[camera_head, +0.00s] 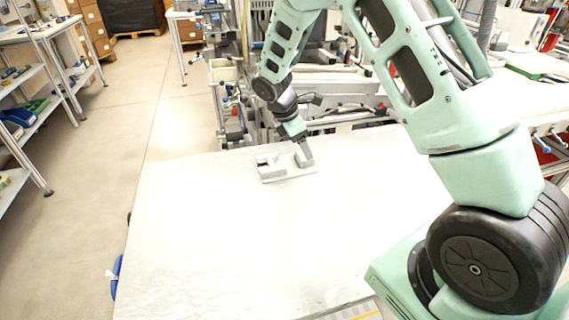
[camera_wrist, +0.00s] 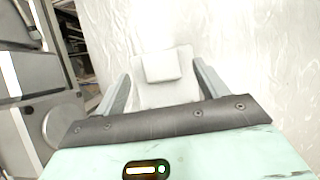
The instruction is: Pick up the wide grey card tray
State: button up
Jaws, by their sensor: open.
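The wide grey card tray (camera_head: 290,176) lies on the white table, near its far edge. In the wrist view the pale grey tray (camera_wrist: 165,94) sits between my fingers, with a small raised block on its far part. My gripper (camera_head: 303,158) is at the tray's right part in the head view and covers some of it. In the wrist view my gripper (camera_wrist: 162,72) is open, with one finger on each side of the tray. I cannot tell whether the fingers touch it.
The white table (camera_head: 220,240) is mostly bare around the tray. Machine frames and equipment (camera_head: 335,92) stand just beyond its far edge. Shelves with bins (camera_head: 30,115) stand at the left, across an open floor (camera_head: 110,150). A yellow-marked item (camera_head: 362,313) shows at the near edge.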

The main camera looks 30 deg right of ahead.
aim_at(286, 163)
jog(key=x, duration=0.4)
jog(key=shift+a+f+p, duration=0.15)
jog(key=shift+p, duration=0.15)
jog(key=c, duration=1.2)
